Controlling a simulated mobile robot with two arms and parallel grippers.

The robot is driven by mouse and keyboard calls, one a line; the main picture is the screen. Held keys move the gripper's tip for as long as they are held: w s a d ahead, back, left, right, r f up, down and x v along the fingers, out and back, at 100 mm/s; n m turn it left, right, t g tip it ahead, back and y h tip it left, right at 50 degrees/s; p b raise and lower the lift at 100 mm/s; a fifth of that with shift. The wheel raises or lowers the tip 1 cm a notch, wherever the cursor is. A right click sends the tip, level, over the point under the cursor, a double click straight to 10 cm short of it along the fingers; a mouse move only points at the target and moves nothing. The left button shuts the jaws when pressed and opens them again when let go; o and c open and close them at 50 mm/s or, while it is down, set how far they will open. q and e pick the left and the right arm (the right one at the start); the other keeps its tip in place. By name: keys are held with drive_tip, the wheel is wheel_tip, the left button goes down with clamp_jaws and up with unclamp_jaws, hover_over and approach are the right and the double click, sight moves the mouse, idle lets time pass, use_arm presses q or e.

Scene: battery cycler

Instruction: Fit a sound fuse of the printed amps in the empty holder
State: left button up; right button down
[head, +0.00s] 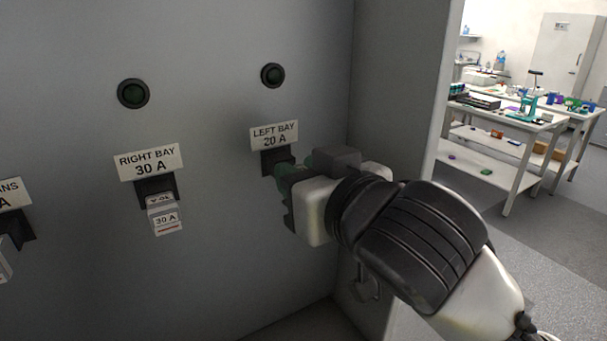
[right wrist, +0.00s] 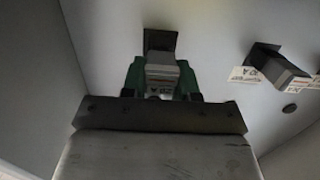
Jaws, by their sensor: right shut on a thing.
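The left bay holder (head: 272,157) is a dark socket under a label (head: 274,135) reading "LEFT BAY 20 A". My right gripper (head: 290,172) is at this holder, its green fingers close to the panel. In the right wrist view the fingers are shut on a grey fuse (right wrist: 162,72), one on each side. The fuse lies right at the dark holder (right wrist: 160,40); I cannot tell whether it is seated or just in front. Its print is too blurred to read, and its condition cannot be told. My left gripper is not in view.
The right bay holder (head: 155,187), labelled 30 A, has a 30 A fuse (head: 165,218) in it. Another holder (head: 15,232) is cut off at the left edge. Dark green round lamps (head: 133,94) sit above the bays. The cabinet side wall (head: 395,85) stands right of my gripper.

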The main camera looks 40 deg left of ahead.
idle(0.4)
drive_tip(key=shift+w+a+p, duration=0.3)
drive_tip(key=shift+a, duration=0.35)
idle(0.5)
drive_tip(key=c, duration=0.8)
unclamp_jaws()
drive_tip(key=shift+s+d, duration=0.1)
drive_tip(key=shift+d, duration=0.15)
drive_tip(key=shift+b+v, duration=1.85)
drive_tip(key=shift+v, duration=3.35)
